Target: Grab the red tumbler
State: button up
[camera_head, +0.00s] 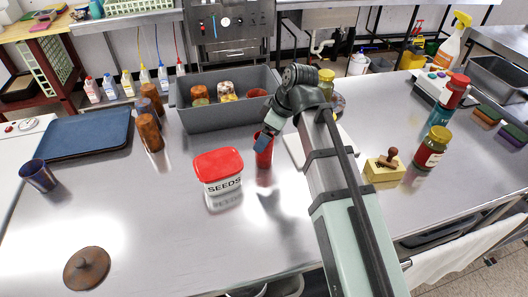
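A red tumbler (265,157) stands on the steel counter just right of the white tub labelled SEEDS. My arm reaches in from the lower right, and my gripper (264,140) points down at the tumbler's upper part. The gripper's blue-grey finger overlaps the tumbler in this view. I cannot tell whether the fingers touch it or are closed on it, because the far side is hidden.
The SEEDS tub (219,178) with its red lid stands close on the left. A grey bin (215,117) holding jars is behind. Amber tumblers (148,133) stand by a blue tray (85,139). A stamp on a yellow block (384,169) is at right. The front counter is mostly clear.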

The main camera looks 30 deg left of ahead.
jog(key=shift+x, duration=2.6)
jog(key=shift+w+d, duration=0.15)
jog(key=c, duration=1.1)
